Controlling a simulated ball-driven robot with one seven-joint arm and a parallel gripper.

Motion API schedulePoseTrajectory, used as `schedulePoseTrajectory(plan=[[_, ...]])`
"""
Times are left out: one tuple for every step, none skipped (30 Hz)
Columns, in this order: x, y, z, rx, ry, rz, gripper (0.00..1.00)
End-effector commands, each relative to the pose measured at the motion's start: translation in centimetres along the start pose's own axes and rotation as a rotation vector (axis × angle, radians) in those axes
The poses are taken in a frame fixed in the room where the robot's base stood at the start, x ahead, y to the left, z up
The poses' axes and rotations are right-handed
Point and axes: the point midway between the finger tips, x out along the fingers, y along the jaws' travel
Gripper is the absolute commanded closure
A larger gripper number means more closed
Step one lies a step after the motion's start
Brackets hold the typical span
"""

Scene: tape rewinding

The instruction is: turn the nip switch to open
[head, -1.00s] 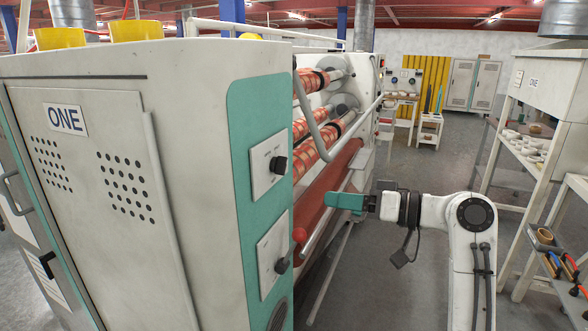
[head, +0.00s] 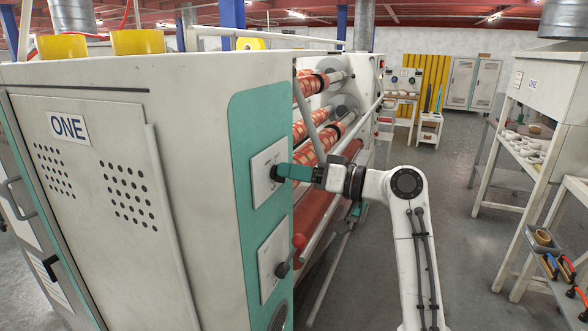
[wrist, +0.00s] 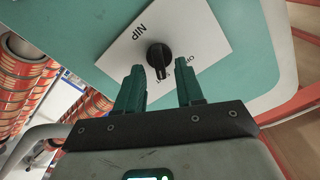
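The nip switch is a black round knob (wrist: 158,57) on a white plate (wrist: 178,30) marked NIP, on the machine's teal panel. In the wrist view its pointer faces down towards my gripper; the lettering around it is partly hidden. My gripper (wrist: 160,76) is open, with one teal finger on each side of the knob's lower part. I cannot tell whether the fingers touch it. In the head view the teal fingers (head: 290,172) reach the upper plate (head: 262,168) from the right and mostly hide the knob.
Printed rolls (head: 318,142) and a bent grey bar (head: 302,100) lie behind my gripper. Free floor (head: 470,240) stretches to the right.

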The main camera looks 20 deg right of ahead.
Motion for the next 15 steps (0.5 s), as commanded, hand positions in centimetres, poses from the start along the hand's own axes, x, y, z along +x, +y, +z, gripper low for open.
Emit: schedulePoseTrajectory(plan=[[0.24, -0.03, -0.02, 0.000, -0.001, 0.000, 0.63], [0.33, -0.02, -0.01, 0.000, -0.001, 0.000, 0.63], [0.41, -0.02, 0.01, 0.000, -0.001, 0.000, 0.63], [0.44, -0.01, 0.01, -0.001, -0.001, 0.000, 0.63], [0.45, -0.01, 0.02, -0.001, -0.001, 0.000, 0.63], [0.45, 0.00, 0.03, -0.001, 0.000, 0.001, 0.63], [0.45, 0.00, 0.03, -0.001, 0.000, 0.001, 0.63], [0.44, 0.00, 0.03, -0.001, 0.000, 0.001, 0.63], [0.44, 0.00, 0.03, -0.001, 0.000, 0.001, 0.63], [0.43, 0.00, 0.03, -0.001, 0.000, 0.001, 0.63], [0.43, 0.00, 0.03, 0.000, 0.000, 0.001, 0.65], [0.42, 0.00, 0.03, 0.000, 0.000, 0.001, 0.69], [0.42, 0.00, 0.04, 0.000, 0.000, 0.001, 0.71], [0.42, 0.00, 0.04, 0.000, 0.000, 0.001, 0.74], [0.41, 0.01, 0.04, 0.000, 0.000, 0.001, 0.78]])
